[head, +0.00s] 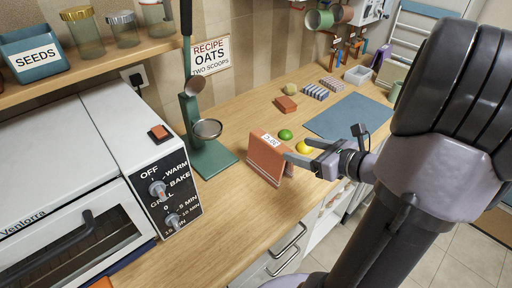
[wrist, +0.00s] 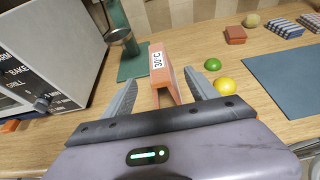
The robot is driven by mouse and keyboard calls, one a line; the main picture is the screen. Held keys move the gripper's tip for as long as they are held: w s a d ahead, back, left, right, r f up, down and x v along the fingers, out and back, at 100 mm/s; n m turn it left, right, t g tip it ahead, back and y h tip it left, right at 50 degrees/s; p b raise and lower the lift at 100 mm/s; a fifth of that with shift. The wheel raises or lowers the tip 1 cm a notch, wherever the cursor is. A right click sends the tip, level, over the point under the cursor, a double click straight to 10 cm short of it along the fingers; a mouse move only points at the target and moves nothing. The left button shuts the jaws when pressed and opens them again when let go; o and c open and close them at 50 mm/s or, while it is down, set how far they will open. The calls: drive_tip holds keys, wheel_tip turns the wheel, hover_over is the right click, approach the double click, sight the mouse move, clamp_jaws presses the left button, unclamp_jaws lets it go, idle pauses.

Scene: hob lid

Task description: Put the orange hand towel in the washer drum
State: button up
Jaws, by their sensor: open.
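An orange tent-shaped piece (head: 268,158) with a white "30°C" label stands on the wooden counter; it looks like the folded hand towel, though I cannot be sure of the cloth. It also shows in the wrist view (wrist: 167,81). My gripper (head: 297,150) is open and empty at its right side in the head view. In the wrist view my gripper (wrist: 160,79) has its fingers spread, with the orange piece between and just beyond them. I cannot tell whether they touch it. No washer drum is visible.
A toaster oven (head: 90,170) stands at the left, and a green stand (head: 205,145) with a metal strainer is behind the orange piece. A lime (head: 285,134), a lemon (head: 304,147) and a blue mat (head: 348,116) lie to the right. Drawers (head: 280,258) are below the counter edge.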

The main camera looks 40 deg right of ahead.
sight(276, 144)
drive_tip(key=b+x, duration=0.2)
drive_tip(key=x, duration=0.5)
drive_tip(key=shift+f, duration=0.15)
drive_tip(key=b+x, duration=0.1)
drive_tip(key=x, duration=0.1)
drive_tip(key=b+x, duration=0.1)
drive_tip(key=x, duration=0.2)
drive_tip(key=shift+w+a+f, duration=0.1)
drive_tip(key=shift+w+a, duration=0.15)
drive_tip(key=shift+s, duration=0.1)
clamp_jaws()
